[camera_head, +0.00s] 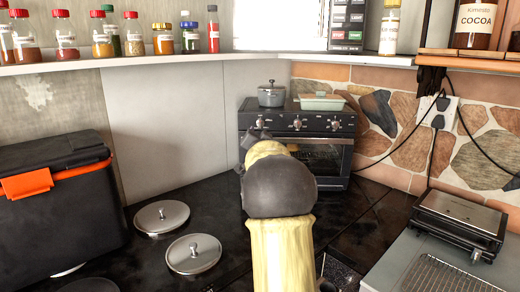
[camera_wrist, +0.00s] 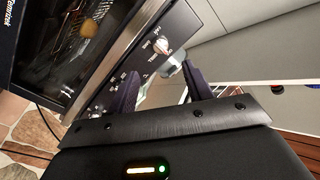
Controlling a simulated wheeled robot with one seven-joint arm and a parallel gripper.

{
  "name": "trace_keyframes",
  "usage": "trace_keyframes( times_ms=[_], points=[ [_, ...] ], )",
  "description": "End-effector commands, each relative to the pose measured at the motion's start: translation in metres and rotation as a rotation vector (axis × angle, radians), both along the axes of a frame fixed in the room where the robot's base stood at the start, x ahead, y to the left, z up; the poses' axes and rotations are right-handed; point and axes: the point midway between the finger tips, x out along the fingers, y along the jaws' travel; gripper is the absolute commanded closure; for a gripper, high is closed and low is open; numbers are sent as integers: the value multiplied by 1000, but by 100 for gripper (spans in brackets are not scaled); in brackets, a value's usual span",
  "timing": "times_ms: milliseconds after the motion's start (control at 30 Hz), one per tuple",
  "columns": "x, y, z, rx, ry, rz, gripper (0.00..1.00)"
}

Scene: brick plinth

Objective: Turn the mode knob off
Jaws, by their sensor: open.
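A black toaster oven (camera_head: 322,152) stands at the back of the counter with three knobs along the top of its front. The wrist view shows its dark control panel tilted, with a pale knob (camera_wrist: 162,47) near my fingers and another knob (camera_wrist: 97,112) further along. The knob labels are too small to tell which is the mode knob. My gripper (camera_wrist: 160,88) is open and empty, its two dark fingers apart just short of the panel near the pale knob. In the head view my arm hides the gripper and part of the oven's left front.
A grey pot (camera_head: 271,95) and a green dish (camera_head: 322,102) sit on the oven. Two metal lids (camera_head: 193,254) lie on the counter at left, beside a black box (camera_head: 58,200) with an orange latch. A grill press (camera_head: 460,222) is at right. Cables hang by the stone wall.

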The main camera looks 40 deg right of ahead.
Motion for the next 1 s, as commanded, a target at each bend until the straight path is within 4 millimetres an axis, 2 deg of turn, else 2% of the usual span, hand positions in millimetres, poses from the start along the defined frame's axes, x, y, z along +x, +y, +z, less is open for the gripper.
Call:
trace_keyframes(
  times_ms=[200, 400, 1000],
  points=[
    [-30, 22, -3, 0, -1, -1, 50],
    [-48, 37, -4, 0, 1, 1, 50],
    [-52, 40, -4, 1, 1, 0, 50]
  ],
)
